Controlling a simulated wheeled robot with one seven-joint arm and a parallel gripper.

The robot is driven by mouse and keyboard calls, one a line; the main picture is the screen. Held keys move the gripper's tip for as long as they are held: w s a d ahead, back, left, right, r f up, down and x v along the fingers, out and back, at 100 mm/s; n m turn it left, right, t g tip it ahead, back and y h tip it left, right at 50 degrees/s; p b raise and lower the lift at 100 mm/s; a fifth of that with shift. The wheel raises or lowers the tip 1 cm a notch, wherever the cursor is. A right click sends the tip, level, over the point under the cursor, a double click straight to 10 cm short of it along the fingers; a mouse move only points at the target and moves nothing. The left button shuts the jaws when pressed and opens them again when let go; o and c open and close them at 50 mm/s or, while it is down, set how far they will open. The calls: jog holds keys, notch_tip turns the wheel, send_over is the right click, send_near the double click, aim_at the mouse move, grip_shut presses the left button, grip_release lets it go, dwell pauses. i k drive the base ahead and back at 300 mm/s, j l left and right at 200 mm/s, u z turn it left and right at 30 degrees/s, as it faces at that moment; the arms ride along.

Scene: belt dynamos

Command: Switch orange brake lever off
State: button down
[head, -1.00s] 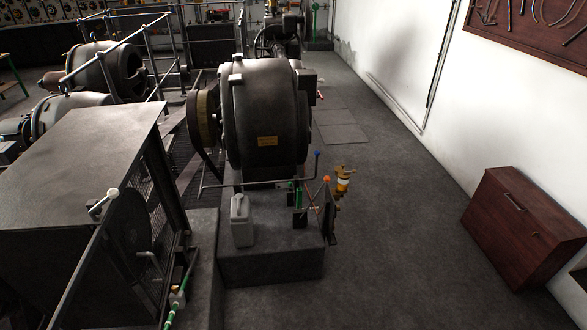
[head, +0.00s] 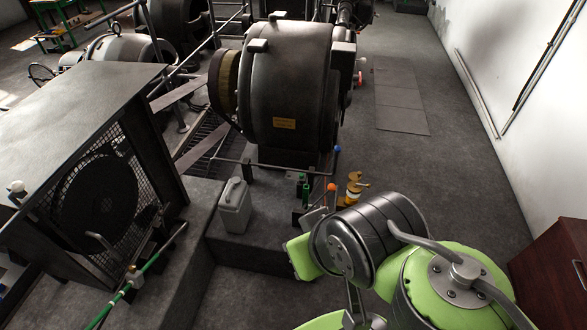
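The orange brake lever (head: 332,187) shows its round orange knob on a thin rod, at the front right foot of the large dark dynamo (head: 287,90). Its lower part is hidden behind my arm. A similar lever with a blue knob (head: 337,149) stands just behind it. My arm's green and grey links fill the lower right of the head view, in front of the lever. My gripper's fingers cannot be made out.
A grey jerrycan (head: 235,207) and small green bottles (head: 303,188) stand on the plinth. A brass and yellow oiler (head: 354,188) is right of the levers. A dark mesh-sided cabinet (head: 85,110) stands left. A red-brown cabinet (head: 553,275) stands right. The floor right of the dynamo is clear.

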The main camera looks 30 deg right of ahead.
aim_at(331, 187)
jog(key=i+l+u, duration=0.15)
jog(key=l+u, duration=0.15)
jog(key=i+l+u, duration=0.1)
jog(key=l+u, duration=0.25)
jog(key=l, duration=0.2)
jog(key=l+u, duration=0.3)
jog(key=i+l, duration=0.05)
jog(key=l, duration=0.1)
